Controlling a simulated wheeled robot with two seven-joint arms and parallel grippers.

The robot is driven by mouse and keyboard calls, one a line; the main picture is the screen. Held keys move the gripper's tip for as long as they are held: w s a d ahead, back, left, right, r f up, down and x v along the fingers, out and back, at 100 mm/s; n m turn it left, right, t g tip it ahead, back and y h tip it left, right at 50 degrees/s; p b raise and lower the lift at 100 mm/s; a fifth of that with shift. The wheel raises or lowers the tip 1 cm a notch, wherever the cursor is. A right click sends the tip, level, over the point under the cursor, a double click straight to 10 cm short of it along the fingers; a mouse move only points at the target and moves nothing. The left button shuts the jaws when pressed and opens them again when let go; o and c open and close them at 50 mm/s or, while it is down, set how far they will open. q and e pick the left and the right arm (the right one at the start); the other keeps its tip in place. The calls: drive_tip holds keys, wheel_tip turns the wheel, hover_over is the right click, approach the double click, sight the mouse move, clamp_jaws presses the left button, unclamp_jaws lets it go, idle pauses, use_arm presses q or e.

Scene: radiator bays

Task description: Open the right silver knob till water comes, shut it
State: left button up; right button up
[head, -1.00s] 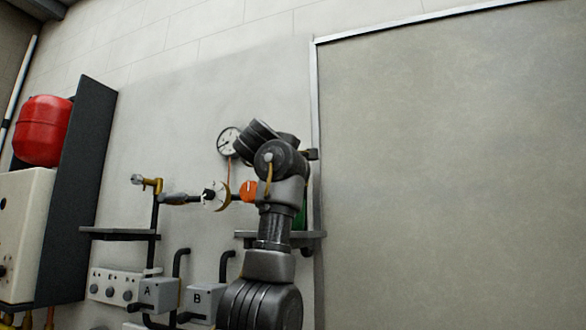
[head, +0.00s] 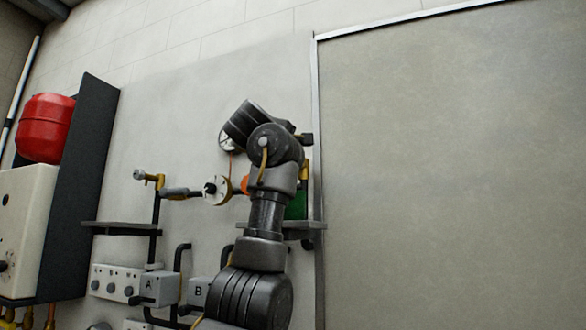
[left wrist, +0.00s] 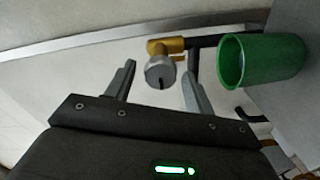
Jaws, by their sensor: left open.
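The right silver knob (left wrist: 160,72) shows in the left wrist view, a round grey cap with a dark slot on a brass valve body (left wrist: 166,46). My left gripper (left wrist: 159,80) is open, with one finger on each side of the knob and gaps visible; I see no contact. A green cup (left wrist: 270,60) is to the right of the knob in that view. In the head view my left arm hides the knob and the gripper; the green cup (head: 297,206) shows beside the arm. No water is visible. My right gripper is not in view.
Another silver knob (head: 139,174) on brass is at the left end of the pipe. A white dial (head: 217,190) sits on that pipe. A grey shelf (head: 303,225) is under the cup. Boxes A (head: 162,289) and B (head: 197,293) are lower down. The big panel (head: 450,180) at right is bare.

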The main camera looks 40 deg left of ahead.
use_arm(q)
drive_tip(key=b+v, duration=0.3)
drive_tip(key=v, duration=0.4)
drive_tip(key=shift+s, duration=0.2)
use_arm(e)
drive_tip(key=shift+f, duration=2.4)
